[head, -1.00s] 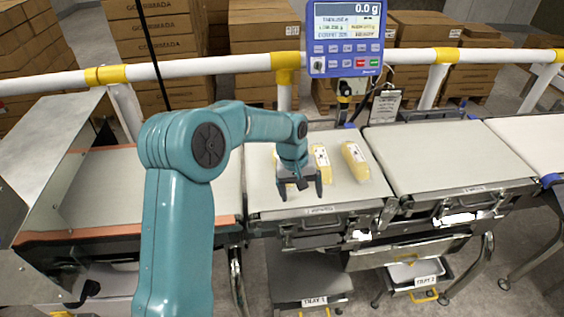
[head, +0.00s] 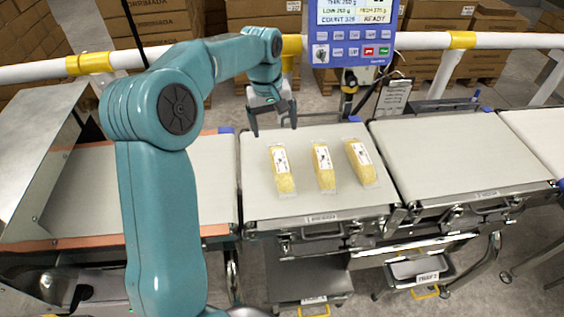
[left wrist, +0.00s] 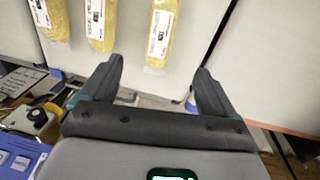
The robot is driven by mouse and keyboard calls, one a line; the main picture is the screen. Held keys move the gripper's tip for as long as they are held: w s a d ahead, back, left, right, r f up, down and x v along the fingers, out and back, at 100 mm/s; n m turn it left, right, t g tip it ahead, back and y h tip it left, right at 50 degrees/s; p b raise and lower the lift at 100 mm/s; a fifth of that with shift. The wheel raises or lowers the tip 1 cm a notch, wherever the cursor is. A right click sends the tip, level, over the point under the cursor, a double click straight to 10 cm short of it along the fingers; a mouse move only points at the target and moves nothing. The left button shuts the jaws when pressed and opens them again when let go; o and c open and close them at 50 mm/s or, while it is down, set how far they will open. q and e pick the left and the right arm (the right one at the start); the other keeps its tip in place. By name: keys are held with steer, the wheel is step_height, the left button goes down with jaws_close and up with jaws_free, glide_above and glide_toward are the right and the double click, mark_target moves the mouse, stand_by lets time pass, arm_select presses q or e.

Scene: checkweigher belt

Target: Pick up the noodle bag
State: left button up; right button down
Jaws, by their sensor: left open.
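Three yellow noodle bags with white labels lie apart on the middle belt (head: 262,205): a left bag (head: 282,169), a middle bag (head: 323,167) and a right bag (head: 361,163). They look alike. My left gripper (head: 274,130) is open and empty, above the far end of the belt, beyond the left bag. In the left wrist view, the open fingers (left wrist: 159,66) have nothing between them. The left bag (left wrist: 161,35) is just past the fingertips there, and the middle bag (left wrist: 101,22) and right bag (left wrist: 50,18) are cut by the top edge. My right gripper is not in view.
A blue weighing display (head: 350,42) stands behind the belt, before a white rail (head: 425,41). Another bare belt (head: 455,150) lies to the right. A metal hood (head: 42,165) is at the left. Trays hang below the belts, and stacked cartons stand behind.

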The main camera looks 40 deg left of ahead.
mark_target(280, 161)
arm_select(q)
steer(key=f, duration=1)
steer(key=shift+w+d, duration=0.25)
steer(key=shift+d, duration=0.15)
steer(key=f+p, duration=0.1)
steer(key=f, duration=0.1)
steer(key=f+p, duration=0.1)
steer(key=f, duration=0.2)
steer(key=shift+w+d, duration=0.15)
steer(key=shift+w, duration=0.05)
steer(key=shift+f, duration=0.4)
steer(key=shift+c, duration=1.3)
steer(key=c, duration=1)
steer(key=shift+r, duration=0.1)
steer(key=shift+c, duration=0.4)
steer(key=shift+w+r, duration=0.1)
